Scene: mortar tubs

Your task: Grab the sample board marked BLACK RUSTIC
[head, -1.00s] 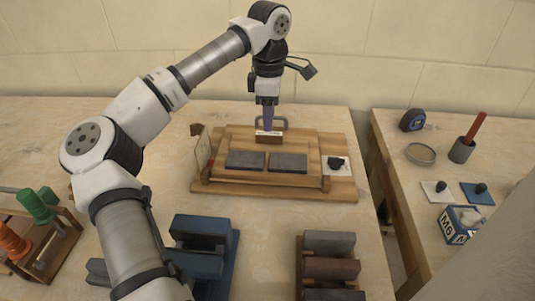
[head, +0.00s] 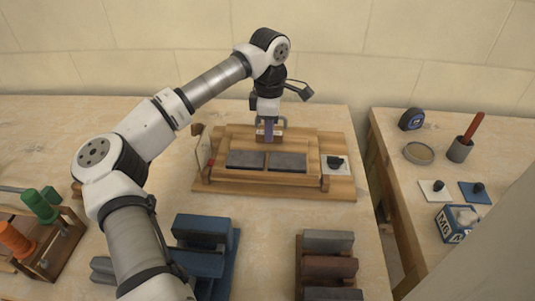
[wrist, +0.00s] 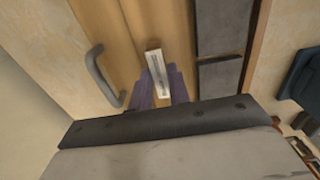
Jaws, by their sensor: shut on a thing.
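The sample board (head: 236,148) is a flat wooden panel with two dark grey slabs on its front part. It sits on a larger wooden base on the table. A small block with a white label (wrist: 156,72) stands at the board's back part; the lettering is too small to read. My gripper (head: 268,138) points down at this labelled block. In the wrist view, its purple fingers (wrist: 160,88) are shut on the block, one on each side of the label. The dark slabs (wrist: 222,71) lie to the right there.
Blue holders (head: 203,235) and a brick rack (head: 328,265) stand in front. The right table holds a tape measure (head: 411,119) and a cup.

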